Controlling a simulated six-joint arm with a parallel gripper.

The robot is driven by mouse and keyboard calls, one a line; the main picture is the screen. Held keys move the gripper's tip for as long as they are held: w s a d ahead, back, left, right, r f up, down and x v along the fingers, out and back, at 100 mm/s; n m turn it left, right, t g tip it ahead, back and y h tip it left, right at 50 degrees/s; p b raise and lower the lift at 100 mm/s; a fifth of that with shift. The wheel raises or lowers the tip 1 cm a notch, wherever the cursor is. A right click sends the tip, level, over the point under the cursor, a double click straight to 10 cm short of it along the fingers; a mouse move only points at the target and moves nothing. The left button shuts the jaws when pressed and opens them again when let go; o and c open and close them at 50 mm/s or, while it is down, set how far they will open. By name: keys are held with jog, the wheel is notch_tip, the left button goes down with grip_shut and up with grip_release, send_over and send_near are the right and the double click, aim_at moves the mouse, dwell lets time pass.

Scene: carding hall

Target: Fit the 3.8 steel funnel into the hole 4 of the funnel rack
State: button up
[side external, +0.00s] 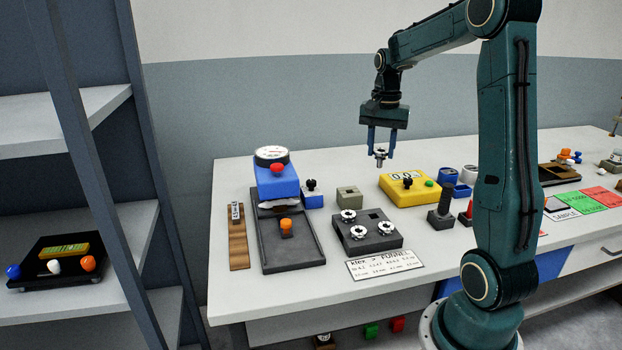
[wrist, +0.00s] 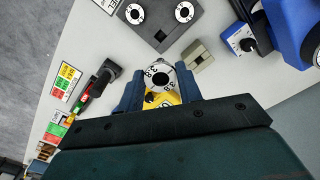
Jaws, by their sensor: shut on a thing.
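My gripper (side external: 380,150) is shut on a steel funnel (side external: 380,157), held upright in the air above the table behind the rack. In the wrist view the funnel (wrist: 160,76) sits between the blue fingers, and its white rim ring reads 3.8. The dark funnel rack (side external: 378,245) stands on the table, lower and a little left of my gripper. Three ringed funnels sit in it. I cannot read hole numbers on the rack.
A yellow box with a display (side external: 410,189) stands right of the rack. A grey-green block (side external: 349,196) is behind it, and a blue scale-like device (side external: 276,180) is to the left. A printed card (side external: 384,264) lies in front. A dark upright post (side external: 441,210) stands to the right.

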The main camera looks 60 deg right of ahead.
aim_at(379, 168)
notch_tip(379, 168, down, 13)
jog(key=shift+r, duration=0.2)
jog(key=shift+f, duration=2.1)
jog(key=shift+f, duration=0.35)
jog(key=o, duration=1)
notch_tip(379, 168, up, 13)
jog(key=shift+f, duration=0.15)
